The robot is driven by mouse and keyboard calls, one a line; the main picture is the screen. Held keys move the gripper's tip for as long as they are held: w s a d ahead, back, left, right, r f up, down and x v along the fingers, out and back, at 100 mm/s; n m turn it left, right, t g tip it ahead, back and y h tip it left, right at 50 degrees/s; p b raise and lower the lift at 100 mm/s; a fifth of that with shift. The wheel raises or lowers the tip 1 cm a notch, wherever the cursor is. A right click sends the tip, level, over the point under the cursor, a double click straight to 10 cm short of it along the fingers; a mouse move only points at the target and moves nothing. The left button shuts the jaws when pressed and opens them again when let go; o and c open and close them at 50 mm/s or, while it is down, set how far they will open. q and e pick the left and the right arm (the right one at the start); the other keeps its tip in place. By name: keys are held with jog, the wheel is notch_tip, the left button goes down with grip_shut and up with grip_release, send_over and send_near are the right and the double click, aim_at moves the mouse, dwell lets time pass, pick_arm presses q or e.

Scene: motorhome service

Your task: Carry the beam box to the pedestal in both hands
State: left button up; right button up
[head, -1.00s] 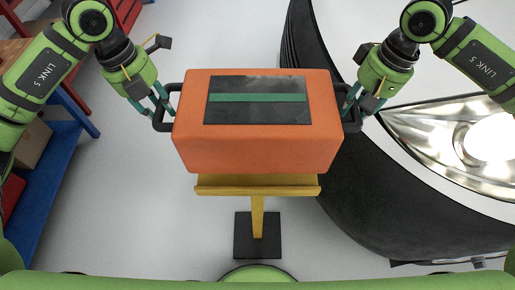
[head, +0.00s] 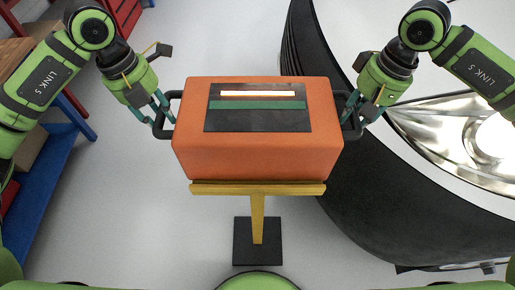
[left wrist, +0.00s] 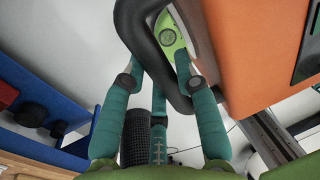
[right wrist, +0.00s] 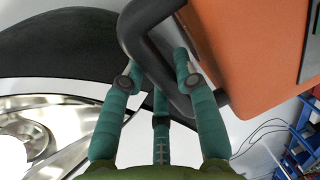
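The beam box (head: 258,156) is an orange block with a dark panel and green stripe on top, and a black handle at each end. It is level over the yellow pedestal (head: 257,189), whose front ledge and post show below it. Whether box and pedestal touch is hidden. My left gripper (head: 164,112) is shut on the left handle (left wrist: 165,60), its teal fingers on either side of the bar. My right gripper (head: 356,107) is shut on the right handle (right wrist: 155,50) in the same way.
The pedestal's dark foot (head: 257,241) stands on the pale floor. A large black curved body with a shiny lamp (head: 470,135) lies close on the right. A blue rack (head: 42,180) and a red unit stand at the left. Floor between rack and pedestal is clear.

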pick_arm(q)
jog(key=shift+o, duration=0.8)
jog(key=shift+s+r, duration=0.1)
pick_arm(e)
jog(key=shift+o, duration=0.8)
jog(key=shift+s+r, duration=0.1)
jog(key=shift+d+r, duration=0.1)
jog(key=shift+r, duration=0.15)
pick_arm(q)
notch_tip(320, 180, up, 12)
jog(key=a, duration=0.2)
jog(key=shift+a, duration=0.15)
pick_arm(e)
notch_tip(320, 180, up, 11)
jog(key=d, duration=0.2)
jog(key=shift+r, duration=0.15)
jog(key=shift+d, duration=0.1)
pick_arm(q)
notch_tip(320, 180, up, 8)
jog(key=p, duration=0.7)
pick_arm(e)
notch_tip(320, 180, up, 13)
